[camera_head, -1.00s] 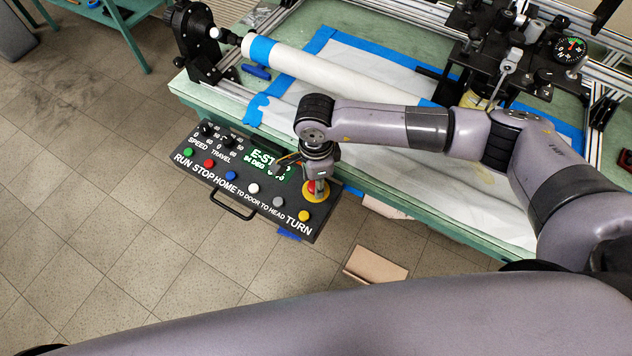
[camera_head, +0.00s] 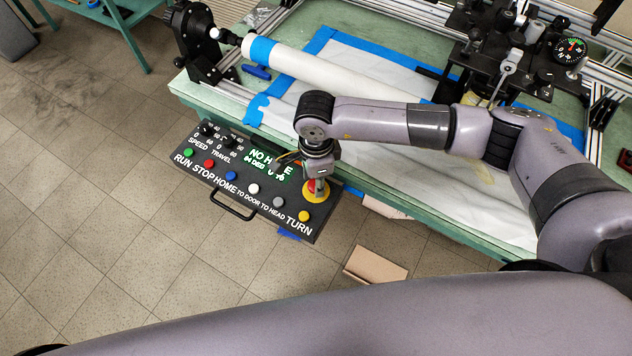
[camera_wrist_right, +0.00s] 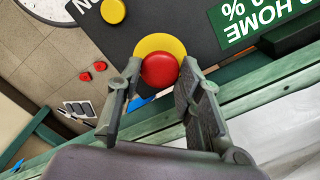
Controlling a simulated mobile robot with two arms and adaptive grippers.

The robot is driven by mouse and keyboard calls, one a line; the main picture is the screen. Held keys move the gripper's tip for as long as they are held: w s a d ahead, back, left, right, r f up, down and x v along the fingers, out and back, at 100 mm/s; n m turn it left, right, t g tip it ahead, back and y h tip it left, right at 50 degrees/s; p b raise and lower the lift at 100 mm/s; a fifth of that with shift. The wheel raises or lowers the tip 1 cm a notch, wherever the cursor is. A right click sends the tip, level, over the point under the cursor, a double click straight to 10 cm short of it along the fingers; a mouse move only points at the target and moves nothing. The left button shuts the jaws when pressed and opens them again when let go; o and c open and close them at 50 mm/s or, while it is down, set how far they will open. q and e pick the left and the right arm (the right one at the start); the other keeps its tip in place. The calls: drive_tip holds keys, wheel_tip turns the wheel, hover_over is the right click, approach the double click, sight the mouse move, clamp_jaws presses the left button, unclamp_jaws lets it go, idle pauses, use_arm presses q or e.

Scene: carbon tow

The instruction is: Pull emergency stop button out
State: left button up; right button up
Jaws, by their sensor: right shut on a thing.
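The emergency stop button (camera_wrist_right: 159,70) is a red round knob on a yellow disc, at the right end of the black control panel (camera_head: 232,197). In the head view the red knob (camera_head: 311,185) is partly hidden by my right gripper (camera_head: 318,184), which comes down over it. In the right wrist view my right gripper (camera_wrist_right: 157,90) has one finger on each side of the red knob and is shut on it. The panel's green display (camera_head: 270,163) reads "NO HOME", partly covered by the gripper. My left gripper does not show.
The panel hangs at the front edge of the green table (camera_head: 420,219). A white roll with blue tape (camera_head: 330,75) lies on the table. Several coloured buttons sit close to the stop button, including a yellow one (camera_head: 304,216). A cardboard piece (camera_head: 376,266) lies on the floor.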

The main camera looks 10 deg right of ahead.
drive_tip(key=shift+r, duration=0.1)
drive_tip(key=o, duration=0.7)
drive_tip(key=shift+o, duration=0.2)
drive_tip(key=shift+r+p, duration=1.7)
drive_tip(key=shift+r, duration=1.3)
